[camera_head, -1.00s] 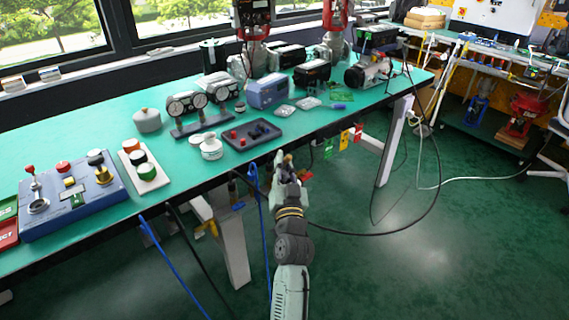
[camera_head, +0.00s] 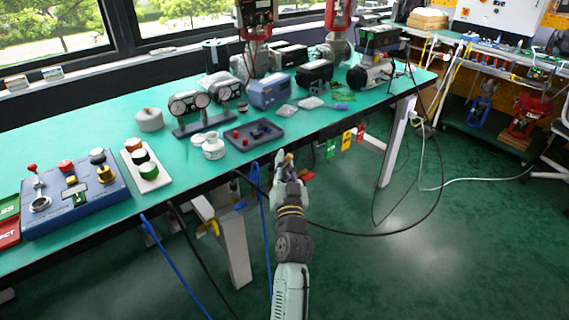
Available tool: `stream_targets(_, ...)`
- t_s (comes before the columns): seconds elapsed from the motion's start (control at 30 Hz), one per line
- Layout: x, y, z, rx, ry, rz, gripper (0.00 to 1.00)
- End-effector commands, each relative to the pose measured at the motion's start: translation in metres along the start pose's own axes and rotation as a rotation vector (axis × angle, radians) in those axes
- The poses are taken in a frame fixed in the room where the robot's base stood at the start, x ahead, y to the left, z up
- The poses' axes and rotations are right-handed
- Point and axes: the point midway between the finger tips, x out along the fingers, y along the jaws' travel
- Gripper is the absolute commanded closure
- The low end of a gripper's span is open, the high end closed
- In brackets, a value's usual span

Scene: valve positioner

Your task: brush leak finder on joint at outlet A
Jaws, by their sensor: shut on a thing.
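My gripper (camera_head: 284,160) is seen from behind, at the front edge of the green bench near the dark tray. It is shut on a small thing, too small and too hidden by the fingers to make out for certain. A white bottle (camera_head: 213,148) stands on the bench left of the tray, with a white ring-like piece (camera_head: 198,140) beside it. A blue box-like device (camera_head: 269,91) stands behind the tray, and a twin-gauge unit (camera_head: 190,105) is to its left. I cannot tell which fitting is outlet A.
The dark tray (camera_head: 272,140) holds small red and dark parts. A blue control panel (camera_head: 75,195) and a button box (camera_head: 143,165) are at the left. Red, yellow and green tags (camera_head: 346,140) hang off the bench edge. Cables hang below it; a black one loops past my arm.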

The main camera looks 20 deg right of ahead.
Motion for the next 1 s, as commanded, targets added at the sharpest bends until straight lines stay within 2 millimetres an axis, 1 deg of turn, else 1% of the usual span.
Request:
stream_targets(0.37,0.0023,0.0031,0.0001,0.0,0.0,0.0,1.0)
stream_targets(1.0,0.0002,-0.0024,0.0015,0.001,-0.001,-0.001,1.0)
